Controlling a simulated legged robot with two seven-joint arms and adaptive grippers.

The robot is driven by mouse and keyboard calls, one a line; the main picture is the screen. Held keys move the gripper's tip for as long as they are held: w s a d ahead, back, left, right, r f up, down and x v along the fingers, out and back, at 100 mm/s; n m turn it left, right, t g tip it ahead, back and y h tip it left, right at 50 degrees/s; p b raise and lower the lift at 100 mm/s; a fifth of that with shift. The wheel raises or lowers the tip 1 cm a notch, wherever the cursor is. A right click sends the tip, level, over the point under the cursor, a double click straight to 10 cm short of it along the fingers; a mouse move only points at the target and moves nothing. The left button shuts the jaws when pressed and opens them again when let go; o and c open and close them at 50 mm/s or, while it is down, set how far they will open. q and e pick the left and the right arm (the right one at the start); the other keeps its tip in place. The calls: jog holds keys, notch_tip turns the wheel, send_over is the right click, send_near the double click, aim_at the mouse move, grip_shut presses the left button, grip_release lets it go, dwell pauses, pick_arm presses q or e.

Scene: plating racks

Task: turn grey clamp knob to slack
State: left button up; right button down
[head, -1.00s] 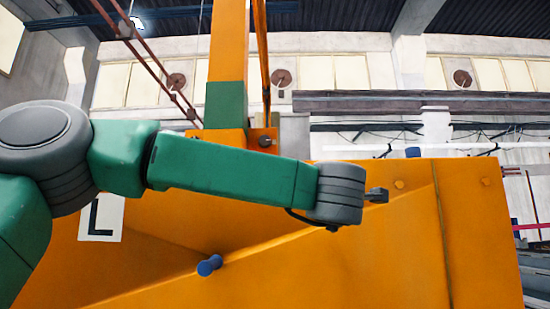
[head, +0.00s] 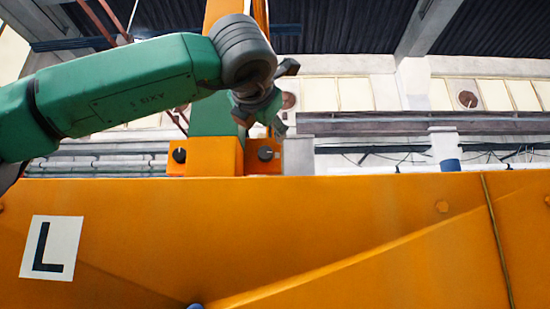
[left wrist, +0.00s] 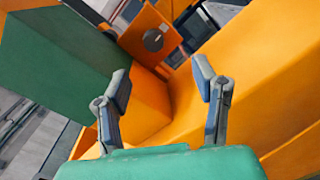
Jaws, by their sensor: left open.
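A round grey knob (head: 265,153) sits on an orange block behind the top edge of the orange panel in the head view. A grey round knob with a slot-like mark also shows in the left wrist view (left wrist: 153,40), on an orange plate beyond the fingers. A darker knob (head: 180,155) is on the block's left part; I cannot tell which of the two the wrist view shows. My left gripper (head: 262,116) hangs just above the grey knob in the head view. Its fingers (left wrist: 162,78) are apart, empty and clear of the knob. My right gripper is out of view.
A wide orange panel (head: 330,210) with an L sign (head: 50,248) fills the lower head view. An orange post with a green base (head: 212,117) rises behind my left arm. In the wrist view, a large green block (left wrist: 50,55) and orange faces flank the fingers.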

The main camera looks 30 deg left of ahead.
pick_arm(q)
jog(key=p, duration=0.2)
send_near(264, 152)
jog(key=a, duration=0.2)
jog(key=w+p, duration=0.1)
jog(key=w, duration=0.7)
jog(key=shift+d+p, duration=0.2)
jog(key=shift+p, duration=0.2)
jog(key=shift+w+a+f, duration=0.1)
jog(key=shift+w+a, duration=0.65)
jog(key=shift+w, duration=0.05)
jog(key=shift+s+a, duration=0.25)
jog(key=shift+a, duration=0.25)
jog(key=shift+s+a, duration=0.2)
jog(key=shift+a, duration=0.3)
jog(key=shift+w+d, duration=0.1)
jog(key=shift+d, duration=0.05)
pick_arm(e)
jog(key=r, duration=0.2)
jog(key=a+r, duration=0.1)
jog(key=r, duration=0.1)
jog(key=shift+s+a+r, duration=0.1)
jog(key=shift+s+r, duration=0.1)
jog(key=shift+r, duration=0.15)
pick_arm(q)
jog(key=shift+d, duration=0.1)
jog(key=c, duration=0.7)
jog(key=shift+d, duration=0.1)
jog(key=c, duration=0.5)
jog(key=shift+o, duration=0.3)
